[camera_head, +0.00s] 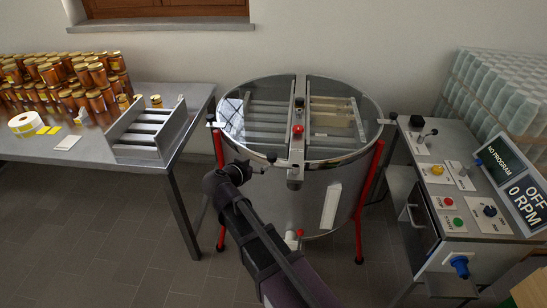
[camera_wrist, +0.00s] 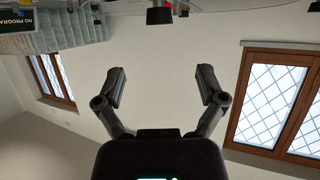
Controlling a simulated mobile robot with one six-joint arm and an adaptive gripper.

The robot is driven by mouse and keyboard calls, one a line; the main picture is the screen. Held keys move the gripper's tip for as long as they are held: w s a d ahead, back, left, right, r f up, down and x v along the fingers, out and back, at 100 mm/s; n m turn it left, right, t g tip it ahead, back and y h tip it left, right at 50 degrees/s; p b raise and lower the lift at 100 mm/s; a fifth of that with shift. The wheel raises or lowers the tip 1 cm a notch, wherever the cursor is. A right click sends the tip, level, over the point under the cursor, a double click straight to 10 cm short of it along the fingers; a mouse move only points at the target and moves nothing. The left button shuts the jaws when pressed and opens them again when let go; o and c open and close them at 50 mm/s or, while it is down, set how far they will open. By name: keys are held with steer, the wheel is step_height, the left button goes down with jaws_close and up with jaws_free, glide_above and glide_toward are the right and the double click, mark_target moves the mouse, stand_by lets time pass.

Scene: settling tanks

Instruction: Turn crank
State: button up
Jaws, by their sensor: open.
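A round steel drum (camera_head: 325,185) with clear lids and red legs stands in the middle of the head view. A steel crossbar (camera_head: 299,100) spans its top and carries a red knob (camera_head: 297,129). I cannot tell for sure which part is the crank. A short lever with a dark ball end (camera_head: 428,134) stands on the control panel at the right. My gripper (camera_wrist: 162,86) is open and empty, its two fingers spread apart in the wrist view. In the head view it is at the drum's front left, by the rim, partly hidden by my arm.
A control panel (camera_head: 447,185) with buttons and a display (camera_head: 517,183) reading OFF, 0 RPM is at the right. Stacked clear containers (camera_head: 495,90) stand behind it. A table (camera_head: 90,150) at left bears many jars (camera_head: 65,85) and a slotted metal rack (camera_head: 148,130). Floor shows between table and drum.

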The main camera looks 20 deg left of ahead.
mark_target(271, 156)
steer(key=b+x, duration=0.4)
steer(key=x, duration=0.8)
steer(key=shift+f, duration=0.1)
